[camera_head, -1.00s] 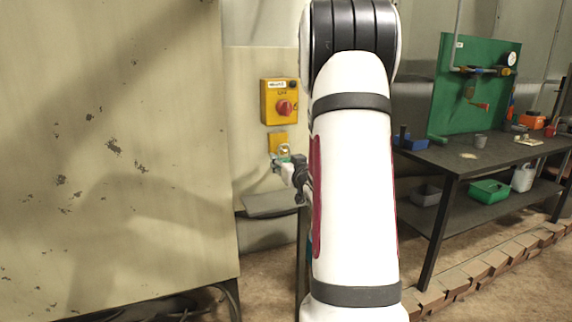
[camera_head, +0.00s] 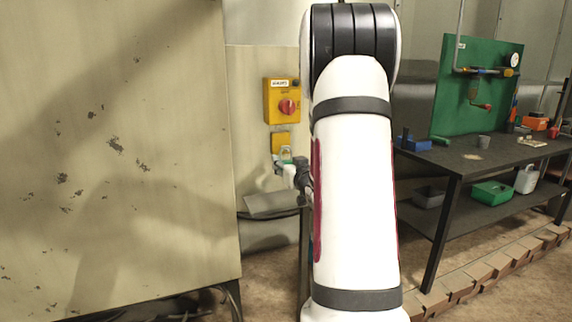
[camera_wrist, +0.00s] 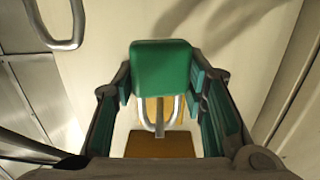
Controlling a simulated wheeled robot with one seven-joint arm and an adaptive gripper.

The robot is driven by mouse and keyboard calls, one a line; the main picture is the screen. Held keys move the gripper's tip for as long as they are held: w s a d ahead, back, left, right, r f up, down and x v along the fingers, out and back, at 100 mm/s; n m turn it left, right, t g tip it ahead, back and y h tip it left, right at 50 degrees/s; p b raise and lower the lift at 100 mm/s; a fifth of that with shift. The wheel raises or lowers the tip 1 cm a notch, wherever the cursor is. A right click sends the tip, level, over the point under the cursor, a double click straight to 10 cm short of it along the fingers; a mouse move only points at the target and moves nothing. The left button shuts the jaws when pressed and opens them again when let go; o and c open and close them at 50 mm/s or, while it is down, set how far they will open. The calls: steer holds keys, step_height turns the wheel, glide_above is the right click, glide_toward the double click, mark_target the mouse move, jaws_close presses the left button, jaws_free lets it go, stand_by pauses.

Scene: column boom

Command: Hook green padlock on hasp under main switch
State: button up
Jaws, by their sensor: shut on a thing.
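The main switch is a yellow box (camera_head: 269,103) with a red knob (camera_head: 288,107) on the pale wall. My gripper (camera_head: 289,166) is just in front of this plate, partly hidden by my arm. In the wrist view my gripper (camera_wrist: 160,88) is shut on the green padlock (camera_wrist: 160,66). The padlock's grey shackle (camera_wrist: 177,112) points towards the plate. I cannot tell whether the shackle is through the hasp.
A large scratched beige cabinet (camera_head: 110,150) stands at the left. A dark workbench (camera_head: 440,160) with a green board (camera_head: 470,100) is at the right. A grey shelf (camera_head: 270,205) juts out below the hasp. A metal loop (camera_wrist: 62,44) shows upper left in the wrist view.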

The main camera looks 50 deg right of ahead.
steer(key=o, duration=1.3)
steer(key=v, duration=1.2)
steer(key=shift+w+a+r, duration=0.1)
